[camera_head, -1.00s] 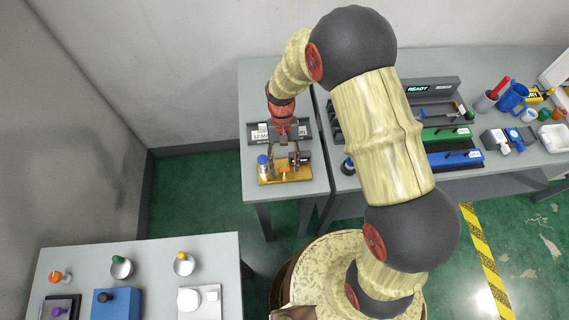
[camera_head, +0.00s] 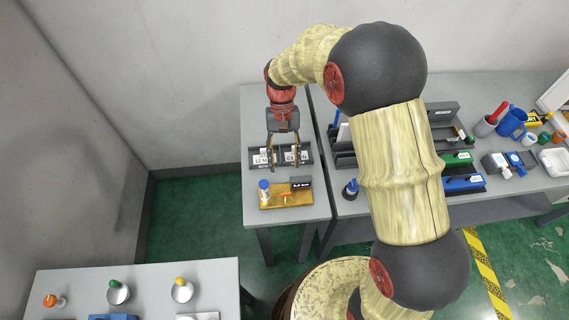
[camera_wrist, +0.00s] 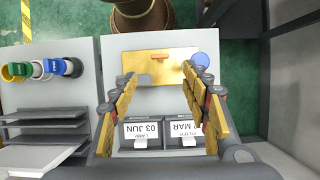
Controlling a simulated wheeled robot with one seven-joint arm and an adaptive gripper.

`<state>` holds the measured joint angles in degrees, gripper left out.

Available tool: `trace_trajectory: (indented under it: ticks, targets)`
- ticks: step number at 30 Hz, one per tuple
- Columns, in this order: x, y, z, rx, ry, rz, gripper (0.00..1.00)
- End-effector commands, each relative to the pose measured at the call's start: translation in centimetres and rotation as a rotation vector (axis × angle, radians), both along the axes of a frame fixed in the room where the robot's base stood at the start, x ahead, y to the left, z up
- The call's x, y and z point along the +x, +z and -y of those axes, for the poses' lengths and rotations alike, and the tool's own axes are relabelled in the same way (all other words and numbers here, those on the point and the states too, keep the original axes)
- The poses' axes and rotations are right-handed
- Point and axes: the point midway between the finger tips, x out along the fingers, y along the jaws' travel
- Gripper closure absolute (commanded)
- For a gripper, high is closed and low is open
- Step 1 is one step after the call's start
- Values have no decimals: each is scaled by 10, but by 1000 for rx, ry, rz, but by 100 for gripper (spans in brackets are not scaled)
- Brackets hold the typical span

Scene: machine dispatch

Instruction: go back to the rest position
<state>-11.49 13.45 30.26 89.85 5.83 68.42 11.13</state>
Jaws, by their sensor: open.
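My gripper (camera_head: 284,168) is open with nothing between its fingers. It hangs above the small left table, in front of a dark holder (camera_head: 281,147) with two date labels. A brass plate (camera_head: 274,202) lies nearer the table's front, clear of the fingers. It carries a blue-capped cylinder (camera_head: 264,185), an orange knob (camera_head: 286,195) and a small black display (camera_head: 302,183). The brass plate (camera_wrist: 142,62) shows beyond the fingertips.
The long right bench (camera_head: 345,205) holds green (camera_head: 458,159) and blue (camera_head: 465,182) trays, a blue mug (camera_head: 512,122) and a white dish (camera_head: 553,152). A front-left table (camera_head: 80,280) holds coloured knobs and cups. Green floor lies between the tables. A wall stands close behind.

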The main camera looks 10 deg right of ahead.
Motion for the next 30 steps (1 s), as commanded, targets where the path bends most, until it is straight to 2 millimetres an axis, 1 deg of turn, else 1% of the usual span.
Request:
trace_trajectory:
  ticks: [13,16,18,20,26,30]
  targets:
    - [0,0,0,1,2,0,53]
    - [4,-4,0,11,29,21,53]
    - [-8,-14,5,10,50,11,53]
    - [-17,-14,8,12,66,17,53]
    - [-44,14,26,23,113,115,53]
    - [-62,38,41,30,128,211,53]
